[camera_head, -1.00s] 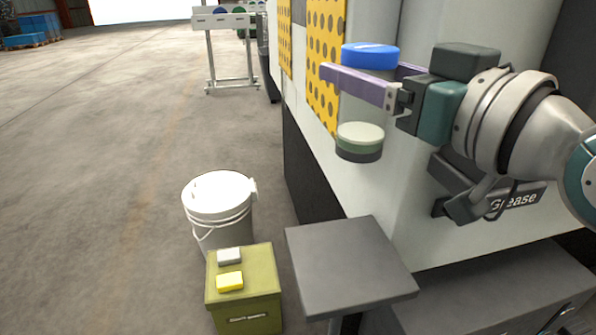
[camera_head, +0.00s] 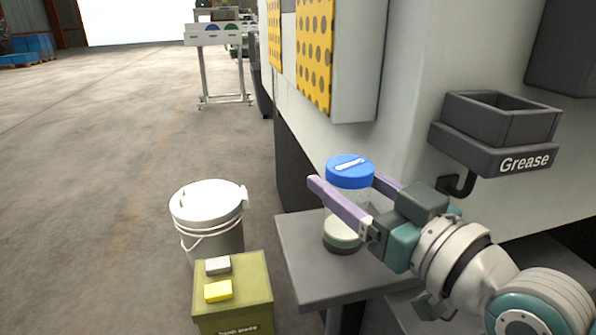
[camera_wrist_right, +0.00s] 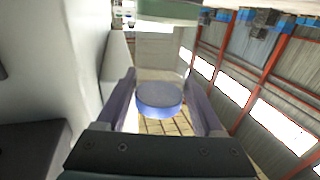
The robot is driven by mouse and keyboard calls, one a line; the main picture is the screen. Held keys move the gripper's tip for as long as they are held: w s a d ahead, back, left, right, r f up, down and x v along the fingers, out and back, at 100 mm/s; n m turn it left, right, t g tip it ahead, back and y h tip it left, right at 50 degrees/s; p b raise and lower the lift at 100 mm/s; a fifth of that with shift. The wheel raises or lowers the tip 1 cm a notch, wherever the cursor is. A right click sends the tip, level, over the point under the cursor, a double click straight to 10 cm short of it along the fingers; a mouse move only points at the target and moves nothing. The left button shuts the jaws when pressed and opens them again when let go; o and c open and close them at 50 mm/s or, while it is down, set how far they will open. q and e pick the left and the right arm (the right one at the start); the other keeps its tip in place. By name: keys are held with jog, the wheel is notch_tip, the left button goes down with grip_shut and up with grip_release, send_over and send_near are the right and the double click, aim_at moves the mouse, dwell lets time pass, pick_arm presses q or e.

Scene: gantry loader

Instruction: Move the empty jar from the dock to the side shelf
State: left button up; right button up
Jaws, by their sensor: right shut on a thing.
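A clear jar (camera_head: 347,199) with a blue lid and a pale green and dark base is between the fingers of my right gripper (camera_head: 343,193). The gripper is shut on it. In the head view the jar is upright, over the grey side shelf (camera_head: 297,262); I cannot tell if its base touches the shelf top. In the right wrist view the jar (camera_wrist_right: 159,97) sits between the two purple fingers (camera_wrist_right: 162,100), its blue lid toward the gripper. The dock labelled Grease (camera_head: 495,152) is a dark empty holder on the machine wall. My left gripper is not in view.
A white bucket (camera_head: 208,215) and an olive box (camera_head: 235,295) with a grey and a yellow block on top stand left of the shelf. The pale machine wall (camera_head: 400,130) rises behind. Open floor lies to the left.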

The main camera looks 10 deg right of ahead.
jog(key=shift+f, duration=0.15)
jog(key=o, duration=1.4)
jog(key=shift+s+r, duration=0.2)
jog(key=s+d+f+g+h, duration=0.1)
jog(key=s+g, duration=0.3)
jog(key=s, duration=0.4)
jog(key=s+d+f+m+g+h+p, duration=0.1)
jog(key=s+d+f+g+h, duration=0.1)
jog(key=s+g, duration=0.3)
jog(key=s+d+f+g+h+p, duration=0.1)
jog(key=s+d+f+g+h, duration=0.1)
jog(key=s, duration=1.1)
jog(key=shift+f+m+g+h, duration=0.35)
jog(key=shift+f+g, duration=0.5)
jog(key=shift+g, duration=0.35)
